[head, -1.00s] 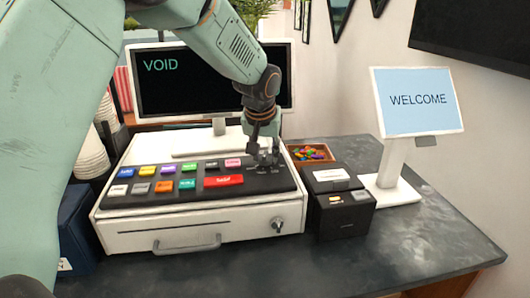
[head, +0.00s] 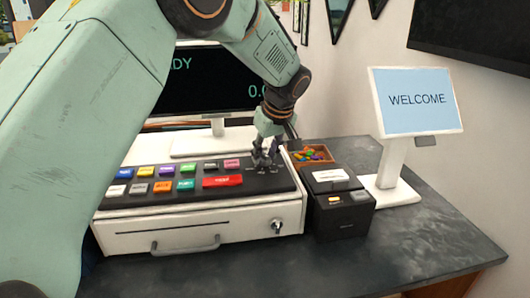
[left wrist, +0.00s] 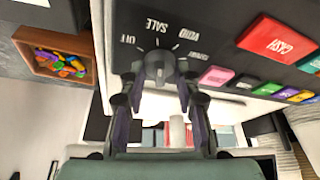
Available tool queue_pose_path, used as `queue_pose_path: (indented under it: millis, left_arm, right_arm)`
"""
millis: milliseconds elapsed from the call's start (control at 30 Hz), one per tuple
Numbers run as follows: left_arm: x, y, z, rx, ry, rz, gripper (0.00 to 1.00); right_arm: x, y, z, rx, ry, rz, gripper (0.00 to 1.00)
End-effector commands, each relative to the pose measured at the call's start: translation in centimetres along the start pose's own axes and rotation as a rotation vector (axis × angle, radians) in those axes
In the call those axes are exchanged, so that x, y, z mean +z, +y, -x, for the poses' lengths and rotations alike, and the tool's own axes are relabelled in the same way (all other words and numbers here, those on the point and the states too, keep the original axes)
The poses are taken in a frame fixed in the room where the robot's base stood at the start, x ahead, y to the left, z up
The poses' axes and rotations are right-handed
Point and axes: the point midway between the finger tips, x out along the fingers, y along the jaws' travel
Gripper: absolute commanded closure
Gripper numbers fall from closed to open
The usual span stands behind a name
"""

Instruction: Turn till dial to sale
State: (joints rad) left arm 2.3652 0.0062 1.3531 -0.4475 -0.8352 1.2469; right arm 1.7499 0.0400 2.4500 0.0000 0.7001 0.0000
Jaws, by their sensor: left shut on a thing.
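The till (head: 190,226) is a white cash register with a black key panel on the counter. Its grey dial (left wrist: 158,66) shows in the left wrist view, ringed by the labels OFF, SALE, VOID and one ending in REPORT. The dial appears to face the SALE label (left wrist: 158,25), though its pointer is small. My left gripper (head: 265,160) is at the right end of the key panel, hiding most of the dial in the head view. In the wrist view its fingers (left wrist: 157,76) are shut around the dial. The till screen (head: 215,85) reads "...DY" and "0.0", partly covered by my arm.
Coloured keys (head: 165,187) lie left of the gripper. A black printer (head: 340,205), a wooden tray of colourful sweets (head: 298,162) and a WELCOME display (head: 416,99) stand to the right. The front right of the counter (head: 420,250) is clear.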

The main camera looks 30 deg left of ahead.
Motion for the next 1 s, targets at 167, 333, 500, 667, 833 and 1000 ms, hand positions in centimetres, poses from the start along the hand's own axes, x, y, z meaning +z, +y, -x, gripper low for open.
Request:
queue_pose_path:
  millis: [167,333,500,667,833,1000]
  left_arm:
    - [-0.06,0.12,0.14,-0.017,0.001,0.047,0.99]
    - [-0.06,0.14,0.14,-0.024,0.001,0.064,0.99]
    - [-0.06,0.14,0.15,-0.025,0.001,0.066,0.99]
    - [-0.07,0.14,0.16,-0.024,0.001,0.066,0.99]
    - [-0.06,0.13,0.13,-0.024,0.001,0.065,0.56]
    - [-0.03,0.1,0.08,-0.025,0.001,0.065,0.46]
  right_arm:
    - [0.0,0.0,0.11,0.0,0.0,0.0,0.6]
    - [0.0,0.0,0.13,0.0,0.0,0.0,0.6]
    - [0.0,0.0,0.13,0.0,0.0,0.0,0.6]
    - [0.0,0.0,0.13,0.0,0.0,0.0,0.6]
    - [0.0,0.0,0.13,0.0,0.0,0.0,0.6]
    - [0.0,0.0,0.12,0.0,0.0,0.0,0.6]
